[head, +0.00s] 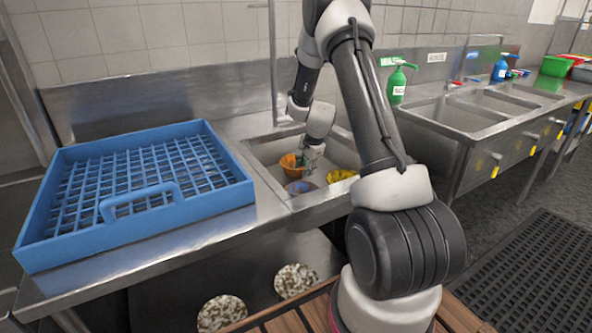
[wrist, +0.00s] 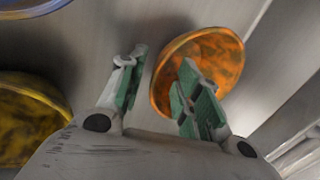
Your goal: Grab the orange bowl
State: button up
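The orange bowl (head: 291,166) is in the sink, left of my gripper (head: 310,156), which partly covers it in the head view. In the wrist view the orange bowl (wrist: 222,55) lies just beyond the fingertips, its round opening and mottled inside facing the camera. My gripper (wrist: 160,72) has its two green-padded fingers apart with a gap between them. The right finger overlaps the bowl in the picture, and the left finger is at its left edge. I cannot tell whether either finger touches the rim.
A blue-purple bowl (head: 301,187) and a yellow bowl (head: 341,175) also lie in the sink (head: 262,155). The yellow bowl shows in the wrist view (wrist: 28,118). A blue rack (head: 130,222) stands on the counter at left. A green soap bottle (head: 397,84) stands behind at right.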

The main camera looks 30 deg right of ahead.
jog(key=shift+w+f, duration=0.2)
jog(key=shift+f, duration=0.35)
grip_shut()
jog(key=shift+r, duration=0.1)
